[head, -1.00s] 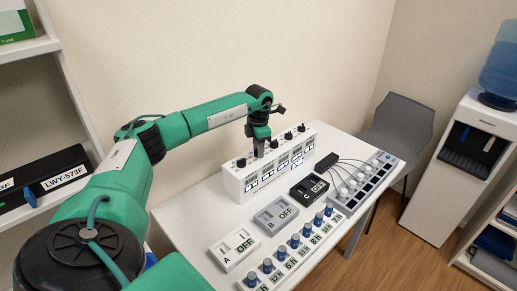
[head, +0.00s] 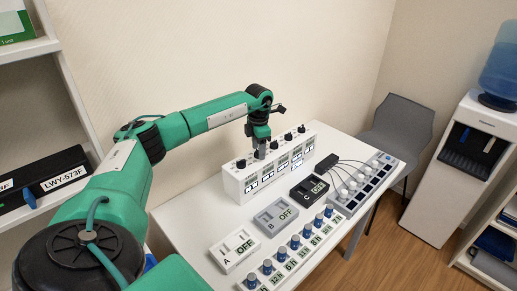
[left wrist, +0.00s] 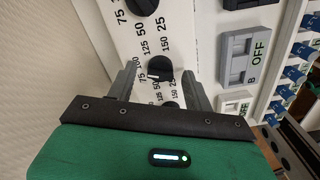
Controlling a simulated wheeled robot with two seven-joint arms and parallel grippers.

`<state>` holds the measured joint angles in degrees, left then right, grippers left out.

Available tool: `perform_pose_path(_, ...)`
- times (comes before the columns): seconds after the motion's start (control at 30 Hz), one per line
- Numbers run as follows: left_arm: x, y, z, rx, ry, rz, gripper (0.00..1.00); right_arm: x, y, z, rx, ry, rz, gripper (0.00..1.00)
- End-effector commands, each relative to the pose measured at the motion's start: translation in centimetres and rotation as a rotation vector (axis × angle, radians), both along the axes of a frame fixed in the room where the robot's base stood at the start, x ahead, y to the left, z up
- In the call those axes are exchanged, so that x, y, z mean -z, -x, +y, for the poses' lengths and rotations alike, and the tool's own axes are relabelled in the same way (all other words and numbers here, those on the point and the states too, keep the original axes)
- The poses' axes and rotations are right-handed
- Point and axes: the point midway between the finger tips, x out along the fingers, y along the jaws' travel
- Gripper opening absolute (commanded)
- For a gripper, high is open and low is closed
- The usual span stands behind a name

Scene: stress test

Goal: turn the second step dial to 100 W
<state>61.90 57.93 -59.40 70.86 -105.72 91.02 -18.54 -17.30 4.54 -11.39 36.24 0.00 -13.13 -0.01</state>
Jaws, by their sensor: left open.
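A white dial box (head: 245,187) stands along the wall side of the table, with a row of black dials on top and small displays on its front. My left gripper (head: 260,152) points down over the second dial from the left and hides it in the head view. In the left wrist view a black dial (left wrist: 160,66) sits between the two spread fingers of the open gripper (left wrist: 160,88). Numbers such as 50, 75, 125 and 150 ring the dials. A light mark shows on this dial, but I cannot tell its exact setting. Finger contact is not clear.
Neighbouring dials lie close on both sides, one (head: 241,163) to the left and one (head: 273,143) to the right. Switch boxes A (head: 233,251), B (head: 276,215) and C (head: 310,189) stand in front. A row of blue knobs (head: 295,241) lines the table's near edge.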

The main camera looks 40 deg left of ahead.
Motion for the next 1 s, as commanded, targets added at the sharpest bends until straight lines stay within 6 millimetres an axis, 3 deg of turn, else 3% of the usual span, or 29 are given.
perform_pose_path(0.6,-11.9,-0.1,0.0,-0.001,0.000,-0.004,0.52,0.9,-2.9,0.4,0.004,-0.002,-0.020,0.36)
perform_pose_path(0.8,-13.3,0.0,0.1,-0.001,0.000,-0.002,0.52,0.8,-2.7,0.0,0.001,0.002,-0.021,0.36)
perform_pose_path(1.0,-13.4,0.0,0.1,-0.001,0.000,-0.002,0.52,0.8,-2.4,-0.4,0.001,0.007,-0.017,0.36)
